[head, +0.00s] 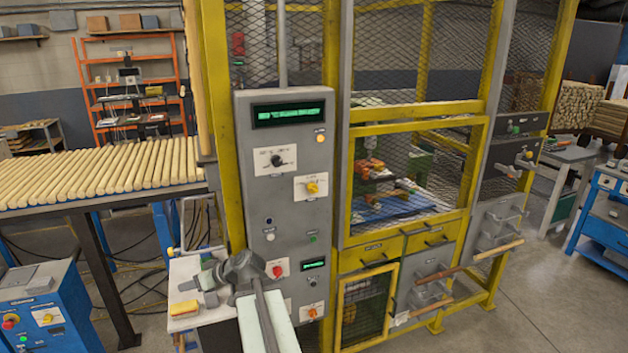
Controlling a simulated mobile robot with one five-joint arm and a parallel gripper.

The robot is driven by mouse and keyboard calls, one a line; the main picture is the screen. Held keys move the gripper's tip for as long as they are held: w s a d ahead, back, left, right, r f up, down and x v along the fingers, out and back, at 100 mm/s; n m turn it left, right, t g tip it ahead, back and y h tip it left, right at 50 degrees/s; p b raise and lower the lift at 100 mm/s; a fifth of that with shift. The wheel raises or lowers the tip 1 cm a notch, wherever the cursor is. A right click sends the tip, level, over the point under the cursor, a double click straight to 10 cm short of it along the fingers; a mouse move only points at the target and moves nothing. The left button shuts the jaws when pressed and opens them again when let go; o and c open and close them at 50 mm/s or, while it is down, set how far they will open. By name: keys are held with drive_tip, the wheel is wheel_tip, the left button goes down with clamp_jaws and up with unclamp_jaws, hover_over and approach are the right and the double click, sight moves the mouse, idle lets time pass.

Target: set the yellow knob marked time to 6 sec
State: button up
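The grey control panel (247,230) stands upright at the middle of the head view. A yellow knob (312,187) sits on a white plate on its right half, below and right of a black knob (277,160). Its lettering and scale are too small to read, so I cannot tell its setting. My gripper (192,284) is at the lower left of the panel, above a small white-topped stand, well below and left of the yellow knob. It is apart from the knob. Its fingers are too small and blended to tell open from shut.
The panel also carries a green display (290,113), a red knob (278,270) and an orange knob (312,312). Another yellow knob (47,318) is on a blue cabinet at left. A yellow block (184,308) lies on the stand. Wooden handles (498,249) stick out at right.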

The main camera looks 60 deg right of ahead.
drive_tip(key=s+d+r+m+t+h+p, duration=0.1)
drive_tip(key=s+d+r+h, duration=0.1)
drive_tip(key=d+r, duration=0.3)
drive_tip(key=s+d+r+m+t+h, duration=0.1)
drive_tip(key=s+d+r+t, duration=0.1)
drive_tip(key=d, duration=0.5)
drive_tip(key=m+h+p, duration=0.3)
drive_tip(key=m+h, duration=0.2)
drive_tip(key=h, duration=0.5)
approach(315, 190)
drive_tip(key=x, duration=0.9)
drive_tip(key=shift+w+d, duration=0.3)
drive_tip(key=shift+a, duration=0.1)
clamp_jaws()
